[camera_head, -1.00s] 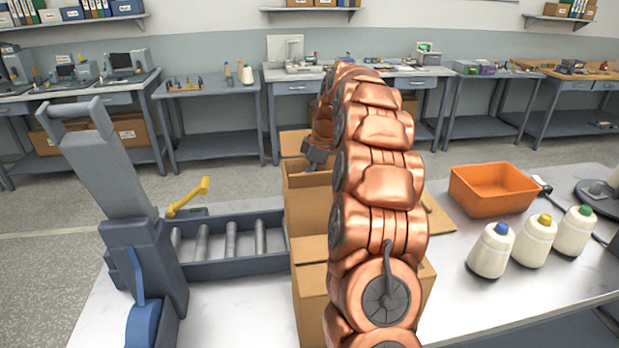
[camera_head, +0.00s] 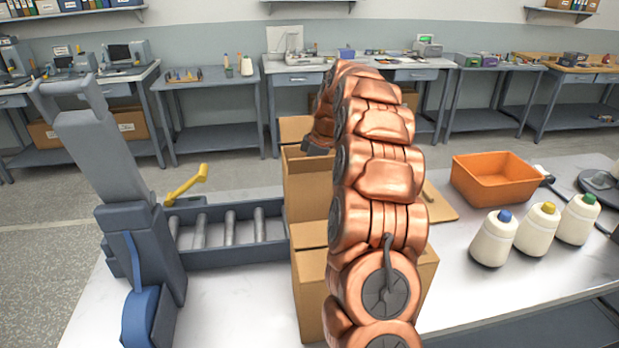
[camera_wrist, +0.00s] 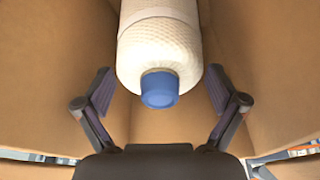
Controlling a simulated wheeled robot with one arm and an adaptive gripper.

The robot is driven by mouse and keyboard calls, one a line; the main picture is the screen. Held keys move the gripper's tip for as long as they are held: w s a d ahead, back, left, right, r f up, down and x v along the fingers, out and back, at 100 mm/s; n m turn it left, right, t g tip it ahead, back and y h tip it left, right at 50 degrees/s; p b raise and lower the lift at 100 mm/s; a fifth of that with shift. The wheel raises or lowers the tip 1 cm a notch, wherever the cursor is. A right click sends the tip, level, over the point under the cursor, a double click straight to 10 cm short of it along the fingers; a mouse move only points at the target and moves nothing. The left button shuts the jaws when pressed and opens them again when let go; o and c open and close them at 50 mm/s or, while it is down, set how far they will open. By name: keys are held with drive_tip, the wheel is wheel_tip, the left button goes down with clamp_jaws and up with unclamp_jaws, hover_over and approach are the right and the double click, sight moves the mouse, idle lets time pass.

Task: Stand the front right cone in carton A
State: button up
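A cream cone with a blue cap (camera_wrist: 160,90) is inside a brown carton in the wrist view, its cap toward my gripper. My gripper (camera_wrist: 160,82) is open, with a finger on each side of the cap and a clear gap to both. In the head view my gripper (camera_head: 318,148) is partly sunk into the back carton (camera_head: 308,188); the cone there is hidden. Its base is out of the wrist view, so I cannot tell how it rests. I see no letter on the back carton or the front carton (camera_head: 309,290).
Cones with blue (camera_head: 493,240), yellow (camera_head: 538,232) and green (camera_head: 577,222) caps stand at the right. Behind them is an orange bin (camera_head: 495,185). A grey roller tray (camera_head: 225,252) lies left of the cartons. The table between front carton and cones is clear.

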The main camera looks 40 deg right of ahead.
idle(0.3)
drive_tip(key=v, duration=1)
drive_tip(key=shift+d, duration=0.1)
drive_tip(key=shift+v, duration=0.95)
